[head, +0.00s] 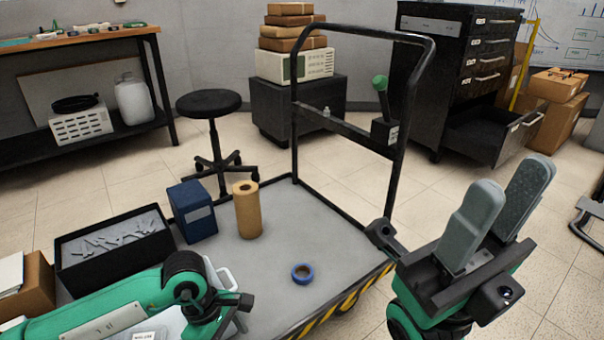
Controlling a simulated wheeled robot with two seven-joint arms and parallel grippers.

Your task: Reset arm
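My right gripper (508,188) is raised at the right of the head view, beyond the cart's right edge. Its two grey padded fingers point up and stand apart with nothing between them. My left arm comes in low from the left, over the near left part of the cart. Its end shows only in part near the bottom edge, and I cannot make out its fingers. The task names no object.
The grey cart (265,270) holds a blue tape roll (302,273), a brown paper roll (247,210), a blue box (193,211) and a black bin (117,246). Its black handle frame (362,31) rises behind. A stool (208,104) and an open drawer (490,133) stand farther back.

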